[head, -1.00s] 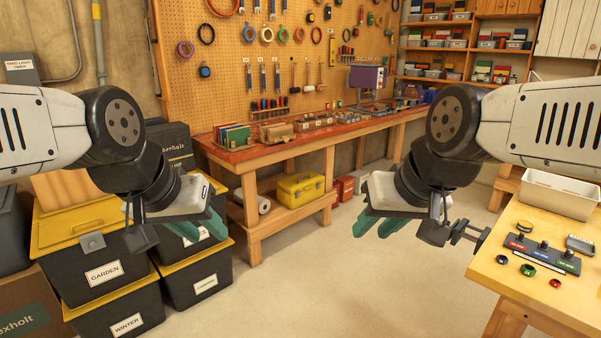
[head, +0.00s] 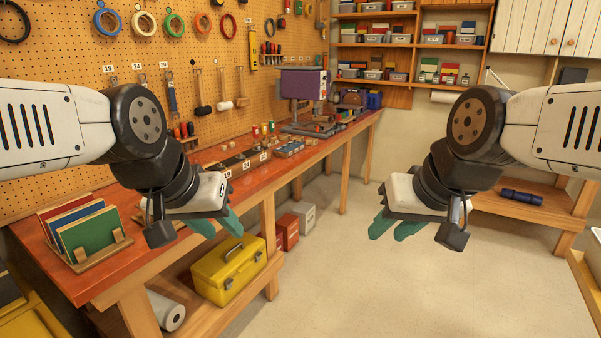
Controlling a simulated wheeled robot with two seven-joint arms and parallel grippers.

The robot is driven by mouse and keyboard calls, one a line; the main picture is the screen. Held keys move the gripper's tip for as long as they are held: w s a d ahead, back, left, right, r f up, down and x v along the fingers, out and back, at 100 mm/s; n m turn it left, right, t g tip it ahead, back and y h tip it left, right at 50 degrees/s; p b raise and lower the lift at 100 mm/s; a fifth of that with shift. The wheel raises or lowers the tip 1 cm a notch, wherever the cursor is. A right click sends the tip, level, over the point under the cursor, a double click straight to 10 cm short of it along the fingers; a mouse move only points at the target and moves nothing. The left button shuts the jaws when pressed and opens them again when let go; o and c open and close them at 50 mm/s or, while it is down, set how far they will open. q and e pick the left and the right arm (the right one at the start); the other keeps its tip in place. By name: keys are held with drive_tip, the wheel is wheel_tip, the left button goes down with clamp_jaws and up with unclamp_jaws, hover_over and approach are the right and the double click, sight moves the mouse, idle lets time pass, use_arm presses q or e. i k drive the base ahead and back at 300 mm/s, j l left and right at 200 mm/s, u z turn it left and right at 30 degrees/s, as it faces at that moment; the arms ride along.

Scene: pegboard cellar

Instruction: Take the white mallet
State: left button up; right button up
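A mallet with a white head (head: 225,105) hangs upright by its wooden handle on the pegboard, above the back of the long red-topped bench. It hangs between a black-headed mallet (head: 203,110) and a third mallet (head: 242,101) with a pale head. My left gripper (head: 217,224) is in front of the bench, lower and nearer than the mallets, with its teal fingers apart and nothing between them. My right gripper (head: 396,228) is over the open floor to the right, also with fingers apart and empty. Neither gripper touches a mallet.
The red-topped bench (head: 130,262) runs along the left wall, with a rack of coloured boards (head: 85,235) at its near end. A yellow toolbox (head: 228,270) sits on its lower shelf. A purple machine (head: 301,83) stands farther along. The floor (head: 330,275) ahead is clear.

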sight(224, 105)
drive_tip(key=i+l+z, duration=0.1)
drive_tip(key=i+z, duration=0.3)
drive_tip(key=i, duration=0.45)
drive_tip(key=i+j+z, duration=0.1)
drive_tip(key=i+z, duration=0.35)
drive_tip(key=i, duration=0.35)
drive_tip(key=i+u, duration=0.2)
drive_tip(key=i, duration=0.2)
drive_tip(key=i+l+u, duration=0.2)
drive_tip(key=i, duration=0.2)
drive_tip(key=i+u, duration=0.15)
drive_tip(key=u, duration=0.25)
drive_tip(key=i+u, duration=0.2)
drive_tip(key=u, duration=0.25)
drive_tip(key=i+l+u, duration=0.15)
drive_tip(key=u, duration=0.25)
